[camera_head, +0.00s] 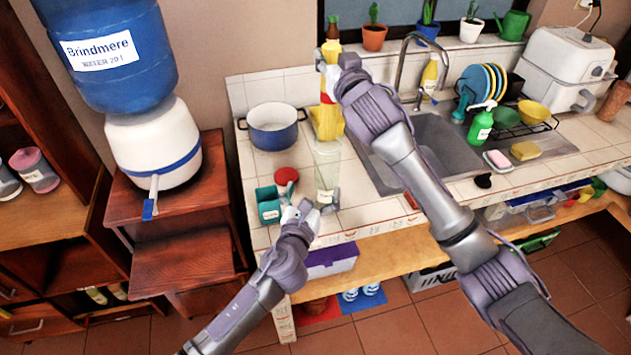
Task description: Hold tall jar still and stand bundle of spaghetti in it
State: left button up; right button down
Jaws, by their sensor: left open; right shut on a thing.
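The tall clear jar (327,168) stands upright on the tiled counter near its front edge. My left gripper (317,206) is open low at the jar's base, with its fingers close to the glass; whether they touch it I cannot tell. My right gripper (328,68) is shut on the yellow spaghetti bundle (328,88), which hangs roughly upright above and behind the jar's mouth in the picture. The gripper partly hides the bundle. Its lower end overlaps other yellow things behind, so its exact height over the jar is unclear.
A blue-rimmed pot (273,127), a red lid (286,175) and a teal container (268,205) stand left of the jar. A yellow item (327,122) is behind it. The sink (440,150) lies to the right, partly behind my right arm.

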pick_arm(q)
notch_tip(320, 180, up, 2)
jog(key=r+m, duration=0.1)
send_over(327, 176)
jog(key=a+x, duration=0.1)
jog(key=x, duration=0.2)
jog(key=shift+w+d+f+t, duration=0.1)
jog(key=shift+w+d+t, duration=0.1)
jog(key=shift+w+t, duration=0.1)
jog(key=c, duration=1.3)
jog(key=shift+c, duration=0.3)
pick_arm(e)
jog(key=shift+f, duration=0.1)
